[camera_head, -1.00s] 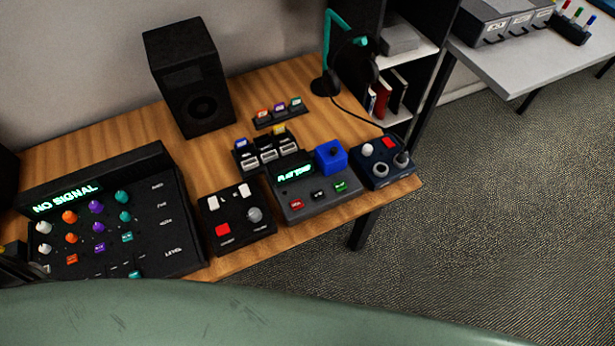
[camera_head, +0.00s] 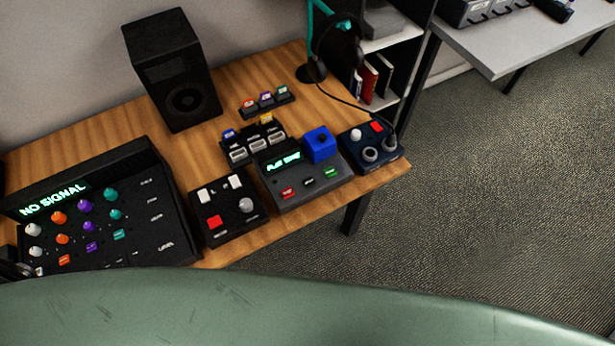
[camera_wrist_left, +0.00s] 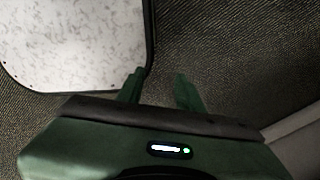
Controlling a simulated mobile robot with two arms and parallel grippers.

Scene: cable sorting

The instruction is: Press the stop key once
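A grey player box (camera_head: 306,178) with a lit green display stands near the front edge of the wooden desk in the head view. Its front row holds a red key (camera_head: 288,193), a dark key (camera_head: 310,183) and a green key (camera_head: 330,173). Their labels are too small to read, so I cannot tell which is the stop key. A blue block (camera_head: 320,145) sits at the box's back right corner. My left gripper (camera_wrist_left: 158,88) shows in the left wrist view, fingers apart and empty, above the carpet. My right gripper is not in view.
A mixer (camera_head: 100,215) reading "NO SIGNAL" and a black switch box (camera_head: 228,208) stand left of the player. A dark blue box (camera_head: 372,149) stands right. A speaker (camera_head: 172,75) and headphones (camera_head: 338,40) are behind. Open carpet (camera_head: 480,190) lies right.

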